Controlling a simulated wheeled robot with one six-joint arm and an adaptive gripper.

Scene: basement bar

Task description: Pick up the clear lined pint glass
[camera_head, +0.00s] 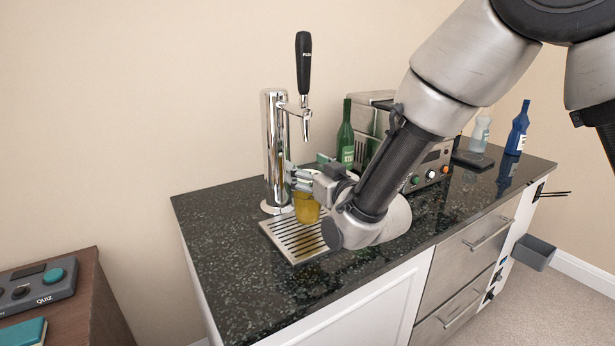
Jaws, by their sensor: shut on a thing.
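A glass (307,210) with an amber look stands upright at the drip tray (285,240), below the beer tap (304,70). I cannot make out lines on it, or whether the amber is the glass itself or its contents. My gripper (297,178) reaches in from the right and is shut on the upper part of this glass. The gripper and my arm hide its rim and right side. I cannot tell whether its base touches the tray. No other pint glass shows clearly.
The chrome tap column (275,140) stands close behind the gripper. A green bottle (346,135) and a metal machine (432,165) stand behind my arm. A blue bottle (517,130) is at the far right. The dark counter (225,270) is clear at front left.

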